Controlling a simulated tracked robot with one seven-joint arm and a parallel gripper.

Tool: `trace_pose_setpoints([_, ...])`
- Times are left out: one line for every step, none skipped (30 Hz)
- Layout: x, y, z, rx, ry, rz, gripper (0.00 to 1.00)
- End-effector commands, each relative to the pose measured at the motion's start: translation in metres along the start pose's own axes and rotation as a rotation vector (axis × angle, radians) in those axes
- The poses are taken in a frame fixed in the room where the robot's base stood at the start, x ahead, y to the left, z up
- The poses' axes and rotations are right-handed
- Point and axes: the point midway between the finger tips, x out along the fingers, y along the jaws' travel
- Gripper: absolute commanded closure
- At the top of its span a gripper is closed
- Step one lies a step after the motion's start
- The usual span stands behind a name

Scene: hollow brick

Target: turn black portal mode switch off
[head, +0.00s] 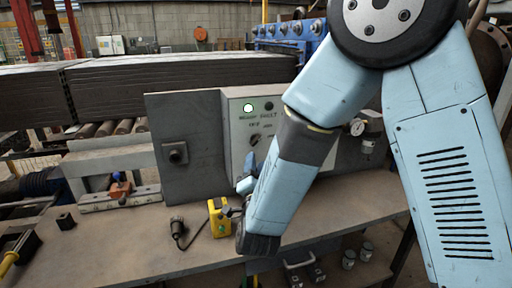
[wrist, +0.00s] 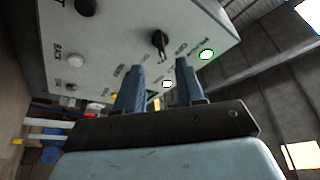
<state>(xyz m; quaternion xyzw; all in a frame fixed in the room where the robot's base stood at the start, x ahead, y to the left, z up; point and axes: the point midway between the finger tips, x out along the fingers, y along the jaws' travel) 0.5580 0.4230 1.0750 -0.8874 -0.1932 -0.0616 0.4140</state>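A grey control panel (head: 232,133) stands on the bench, with a lit green lamp (head: 248,107) and a dark lamp (head: 268,106) near its top. In the wrist view, a black switch (wrist: 160,42) is on the panel face near the lit green lamp (wrist: 207,54). I cannot see contact. Its fingertips are mostly hidden in the head view.
A yellow device (head: 220,217) and a black plug with a cable (head: 178,230) lie on the bench (head: 120,248) in front of the panel. A gauge (head: 357,127) is right of the panel. Another black knob (wrist: 86,7) and white buttons (wrist: 75,59) are on the panel.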

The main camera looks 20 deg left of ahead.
Motion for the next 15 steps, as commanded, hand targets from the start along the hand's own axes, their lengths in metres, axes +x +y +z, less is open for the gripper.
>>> trace_pose_setpoints([0.01,0.0,-0.001,0.001,0.004,0.001,0.62])
trace_pose_setpoints([0.015,0.0,-0.001,0.001,0.004,0.001,0.62])
trace_pose_setpoints([0.022,0.001,-0.001,0.0,0.003,0.001,0.62])
trace_pose_setpoints([0.028,0.001,-0.001,0.0,0.004,0.001,0.62])
trace_pose_setpoints([0.033,0.0,-0.001,0.0,0.004,0.001,0.62])
trace_pose_setpoints([0.039,0.0,-0.001,0.001,0.002,0.001,0.62])
trace_pose_setpoints([0.044,0.0,-0.001,0.001,0.002,0.0,0.62])
trace_pose_setpoints([0.049,0.0,-0.001,0.001,0.002,0.0,0.62])
trace_pose_setpoints([0.055,0.0,-0.001,0.0,0.002,0.001,0.62])
trace_pose_setpoints([0.059,0.001,-0.001,0.0,0.003,0.001,0.62])
trace_pose_setpoints([0.063,0.0,-0.001,0.0,0.003,0.001,0.62])
trace_pose_setpoints([0.067,0.001,-0.001,0.0,0.002,0.001,0.62])
trace_pose_setpoints([0.07,0.001,0.0,0.0,0.001,0.001,0.62])
trace_pose_setpoints([0.072,0.001,0.0,0.0,0.001,0.001,0.62])
trace_pose_setpoints([0.075,0.0,0.0,0.0,0.001,0.0,0.62])
